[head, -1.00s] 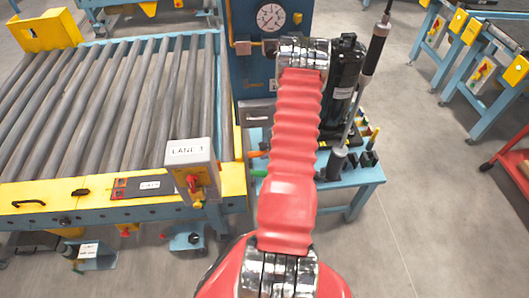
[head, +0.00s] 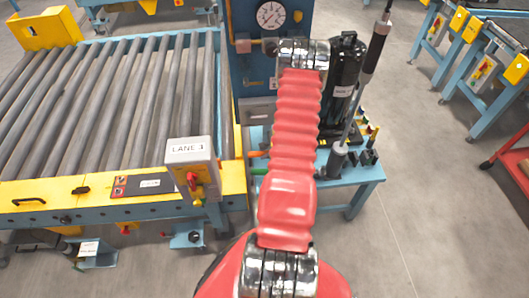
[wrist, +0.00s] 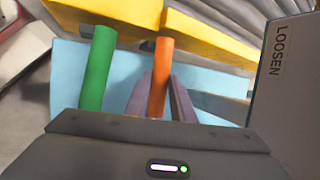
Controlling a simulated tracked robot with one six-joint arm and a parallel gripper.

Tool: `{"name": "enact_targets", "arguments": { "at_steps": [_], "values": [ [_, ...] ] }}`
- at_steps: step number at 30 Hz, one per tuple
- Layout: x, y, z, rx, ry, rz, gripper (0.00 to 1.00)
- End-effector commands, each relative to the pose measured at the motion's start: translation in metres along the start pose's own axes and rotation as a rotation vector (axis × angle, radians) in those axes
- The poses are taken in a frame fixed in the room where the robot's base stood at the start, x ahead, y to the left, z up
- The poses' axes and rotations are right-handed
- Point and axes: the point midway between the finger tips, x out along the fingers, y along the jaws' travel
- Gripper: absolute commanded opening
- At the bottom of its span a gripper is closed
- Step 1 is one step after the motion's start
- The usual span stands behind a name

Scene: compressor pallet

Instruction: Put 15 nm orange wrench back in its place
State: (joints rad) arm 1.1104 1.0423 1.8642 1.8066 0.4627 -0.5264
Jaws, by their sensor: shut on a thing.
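The orange wrench (wrist: 160,75) shows as an orange handle between the two fingers of my gripper (wrist: 161,92) in the wrist view. The fingers are shut on it. In the head view the orange handle (head: 257,154) shows just left of my red arm, which hides my gripper. A green handle (wrist: 97,70) stands beside the orange one, to its left and apart from it. The far end of the orange wrench is hidden, so I cannot tell whether it rests in a holder. No 15 nm marking is readable.
A grey panel marked LOOSEN (wrist: 285,70) stands close on the right in the wrist view. A roller conveyor (head: 110,100) with a lane box (head: 191,165) is on the left. A black cylinder unit (head: 343,90) stands on the blue bench (head: 350,176).

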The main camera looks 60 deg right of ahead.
Motion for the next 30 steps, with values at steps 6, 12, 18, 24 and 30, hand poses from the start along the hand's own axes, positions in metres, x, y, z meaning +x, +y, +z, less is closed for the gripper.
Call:
{"name": "enact_targets", "arguments": {
  "at_steps": [6,12,18,24,30],
  "values": [
    [0.0023,0.0005,-0.0009,-0.001,0.000,-0.001,0.00],
    [0.0027,0.0008,-0.0010,-0.001,0.000,-0.001,0.33],
    [0.0028,0.0013,-0.0010,-0.001,0.000,0.000,0.44],
    [0.0029,0.0022,-0.0010,0.000,0.000,0.001,0.44],
    [-0.0044,0.0019,-0.0010,0.000,0.000,0.001,0.44]
  ]
}}
